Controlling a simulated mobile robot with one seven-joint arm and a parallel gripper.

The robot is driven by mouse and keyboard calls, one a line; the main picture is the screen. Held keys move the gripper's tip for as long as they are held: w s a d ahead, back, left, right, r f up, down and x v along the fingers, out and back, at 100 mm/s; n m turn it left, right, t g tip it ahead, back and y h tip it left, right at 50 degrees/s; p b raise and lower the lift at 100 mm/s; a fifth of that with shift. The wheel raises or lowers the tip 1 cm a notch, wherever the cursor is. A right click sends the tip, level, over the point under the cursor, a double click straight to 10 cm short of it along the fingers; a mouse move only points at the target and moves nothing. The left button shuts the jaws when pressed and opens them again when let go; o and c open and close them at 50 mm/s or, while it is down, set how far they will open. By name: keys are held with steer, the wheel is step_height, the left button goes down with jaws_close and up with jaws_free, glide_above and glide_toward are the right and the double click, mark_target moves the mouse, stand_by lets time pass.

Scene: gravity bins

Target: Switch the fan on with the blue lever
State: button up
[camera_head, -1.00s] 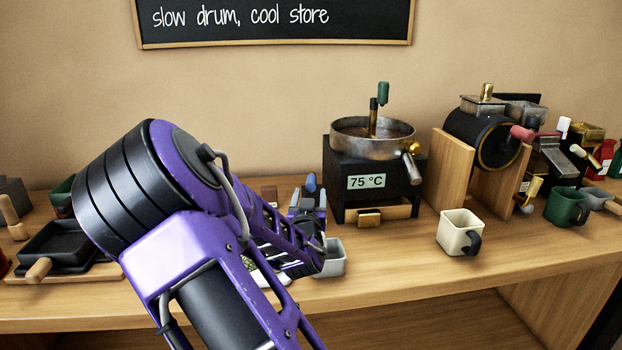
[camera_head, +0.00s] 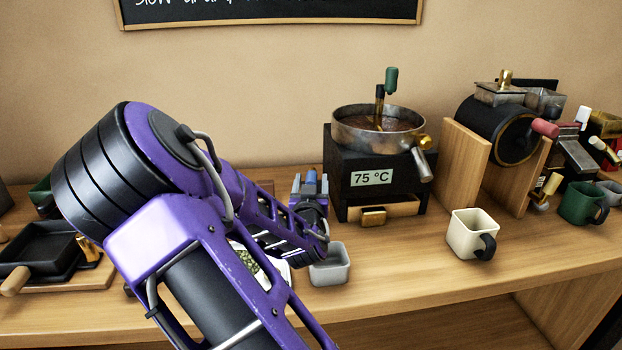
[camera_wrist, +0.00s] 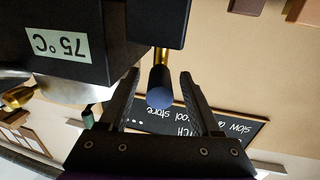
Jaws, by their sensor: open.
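The blue lever (camera_wrist: 160,95) has a blue knob on a brass stem, which comes out of a dark housing (camera_wrist: 155,22) in the wrist view. My gripper (camera_wrist: 159,74) is open, with one dark finger on each side of the knob. Gaps show between the knob and both fingers in that view. In the head view the blue tip of the lever (camera_head: 311,178) shows at my gripper (camera_head: 310,190), just left of the black roaster. My arm hides much of that area. I cannot make out the fan itself.
The roaster (camera_head: 351,198) with its 75 °C label stands right of my gripper. A grey cup (camera_head: 330,268) is just in front of my gripper. A cream mug (camera_head: 470,232) and a black drum machine (camera_head: 497,125) stand further right.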

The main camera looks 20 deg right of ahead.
jaws_close()
stand_by(0.3)
stand_by(1.2)
